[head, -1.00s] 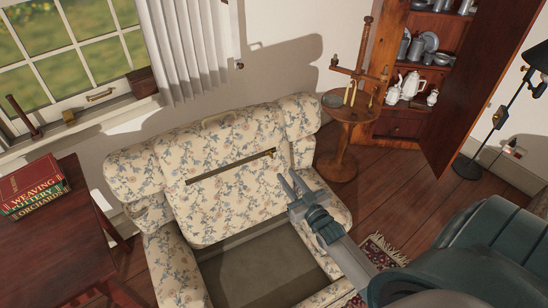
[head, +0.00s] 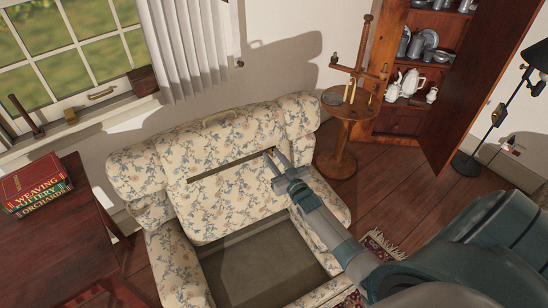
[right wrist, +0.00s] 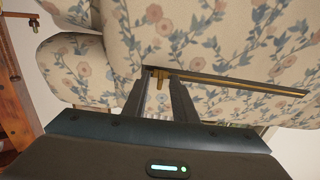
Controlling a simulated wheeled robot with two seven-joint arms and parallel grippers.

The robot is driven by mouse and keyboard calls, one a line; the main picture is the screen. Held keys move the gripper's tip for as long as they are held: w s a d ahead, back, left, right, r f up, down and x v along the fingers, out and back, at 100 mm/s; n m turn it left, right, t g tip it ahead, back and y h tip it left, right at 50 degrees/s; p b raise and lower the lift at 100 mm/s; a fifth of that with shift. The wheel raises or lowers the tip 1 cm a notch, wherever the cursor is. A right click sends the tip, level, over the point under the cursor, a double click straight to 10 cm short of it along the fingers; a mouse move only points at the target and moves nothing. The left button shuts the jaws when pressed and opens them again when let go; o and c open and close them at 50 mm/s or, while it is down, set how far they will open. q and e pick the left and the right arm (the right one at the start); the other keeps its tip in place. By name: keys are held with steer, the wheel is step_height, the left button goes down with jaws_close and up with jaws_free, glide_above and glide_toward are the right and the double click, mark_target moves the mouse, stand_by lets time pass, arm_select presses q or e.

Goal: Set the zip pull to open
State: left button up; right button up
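The zip (head: 225,168) is a dark, brass-edged strip slanting across the floral backrest of the armchair (head: 215,215). The zip pull (right wrist: 161,75) is a small brass tab near one end of the zip in the right wrist view, the upper right end in the head view. My right gripper (head: 271,158) is at that end of the zip. Its fingers stand apart, with the pull between or just beyond the tips (right wrist: 161,78); I cannot tell whether either finger touches it. In the head view the gripper hides the pull. My left gripper is not in view.
A round side table (head: 348,110) with a candle stand is right of the chair, before an open cabinet (head: 405,122) of pewter. A wooden table (head: 62,235) with books is at left. The chair's seat (head: 265,272) is an empty recess. A window is behind.

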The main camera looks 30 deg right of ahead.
jaws_close()
stand_by(1.4)
